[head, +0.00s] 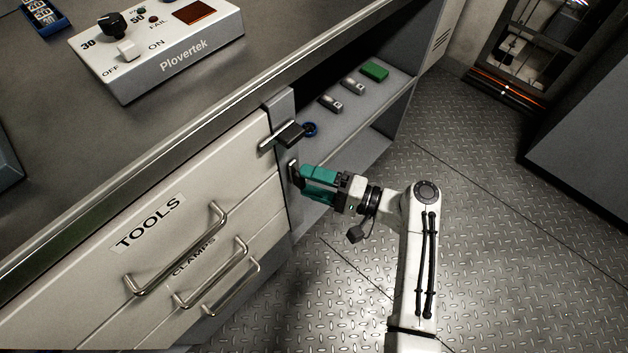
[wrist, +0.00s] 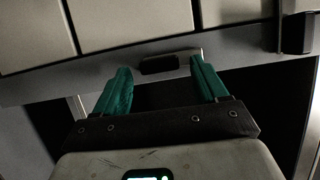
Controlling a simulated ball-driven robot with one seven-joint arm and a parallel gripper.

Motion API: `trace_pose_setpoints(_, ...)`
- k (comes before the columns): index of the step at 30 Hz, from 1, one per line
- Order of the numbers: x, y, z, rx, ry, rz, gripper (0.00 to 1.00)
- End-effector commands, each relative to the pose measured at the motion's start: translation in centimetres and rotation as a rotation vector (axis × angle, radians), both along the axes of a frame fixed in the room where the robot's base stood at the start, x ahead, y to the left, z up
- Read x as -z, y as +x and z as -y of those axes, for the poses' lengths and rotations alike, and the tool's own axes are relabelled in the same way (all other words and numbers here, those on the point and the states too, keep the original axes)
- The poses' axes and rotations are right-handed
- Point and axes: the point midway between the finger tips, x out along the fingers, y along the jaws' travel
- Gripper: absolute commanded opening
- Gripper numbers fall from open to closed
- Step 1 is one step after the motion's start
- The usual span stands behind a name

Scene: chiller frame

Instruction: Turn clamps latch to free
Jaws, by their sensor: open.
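The clamps drawer (head: 195,262) is shut, below the TOOLS drawer. Its latch (head: 294,174) is a small dark handle with a pale bar end, on the grey post right of the drawers. In the wrist view this latch (wrist: 160,64) lies lengthwise along the post, between and just beyond my fingertips. My gripper (head: 304,179) has teal fingers and is open, pointing at the latch. In the wrist view, the open gripper (wrist: 160,72) has its fingers spread either side of the latch; I cannot tell whether they touch it. The latch is partly hidden in the head view.
The TOOLS latch (head: 288,135) reaches across the post onto its drawer above my gripper; it also shows in the wrist view (wrist: 299,33). A shelf (head: 350,125) to the right holds a blue ring, metal pieces and a green block. A Plovertek box (head: 165,55) stands on the worktop.

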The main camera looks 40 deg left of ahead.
Motion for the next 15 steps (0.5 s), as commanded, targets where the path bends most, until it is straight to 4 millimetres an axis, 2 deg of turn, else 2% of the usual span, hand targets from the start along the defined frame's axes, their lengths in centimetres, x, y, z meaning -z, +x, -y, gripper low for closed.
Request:
trace_pose_setpoints(7, 0.0, 0.4, 0.9, 0.002, 0.000, 0.000, 0.72)
trace_pose_setpoints(15, 0.0, 1.9, 5.6, 0.004, 0.000, 0.000, 0.72)
